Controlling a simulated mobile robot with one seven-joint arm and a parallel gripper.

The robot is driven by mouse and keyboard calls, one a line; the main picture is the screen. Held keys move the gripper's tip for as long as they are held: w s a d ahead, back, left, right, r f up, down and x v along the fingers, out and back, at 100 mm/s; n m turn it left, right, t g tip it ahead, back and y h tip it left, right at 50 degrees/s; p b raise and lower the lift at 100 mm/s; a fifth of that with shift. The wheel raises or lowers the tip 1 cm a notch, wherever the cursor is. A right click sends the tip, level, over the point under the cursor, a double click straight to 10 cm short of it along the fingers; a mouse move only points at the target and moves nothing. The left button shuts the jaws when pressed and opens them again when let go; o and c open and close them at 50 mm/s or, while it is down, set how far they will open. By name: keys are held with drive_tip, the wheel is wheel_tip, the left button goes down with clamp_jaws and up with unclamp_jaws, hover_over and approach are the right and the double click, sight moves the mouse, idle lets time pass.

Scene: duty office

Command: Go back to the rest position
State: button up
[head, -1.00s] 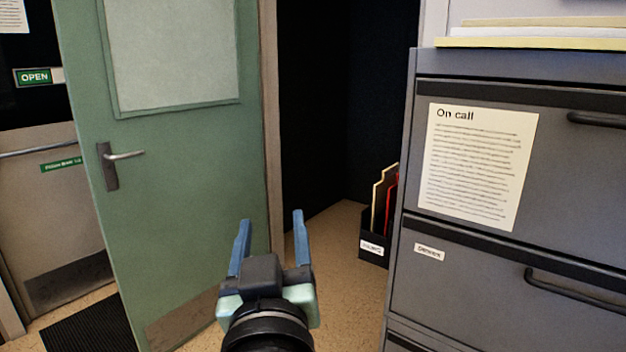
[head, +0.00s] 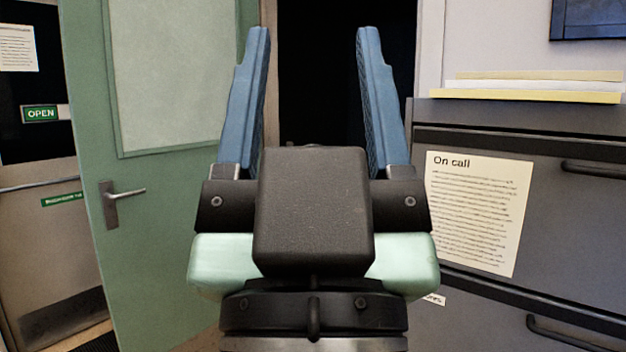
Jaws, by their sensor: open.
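My gripper (head: 313,95) fills the middle of the head view, close to the camera. Its two blue fingers point up and stand wide apart, with nothing between them. The dark doorway shows behind the fingers. The gripper's body hides the floor and the lower part of the scene's middle.
A green door (head: 160,215) with a lever handle (head: 118,195) stands open at the left. A grey filing cabinet (head: 565,220) with an "On call" sheet (head: 475,213) is at the right, papers (head: 535,90) on top. A grey door with an OPEN sign (head: 40,114) is at far left.

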wheel_tip(320, 180, up, 18)
drive_tip(key=p, duration=1.6)
drive_tip(key=shift+r+p, duration=0.2)
drive_tip(key=shift+p, duration=0.15)
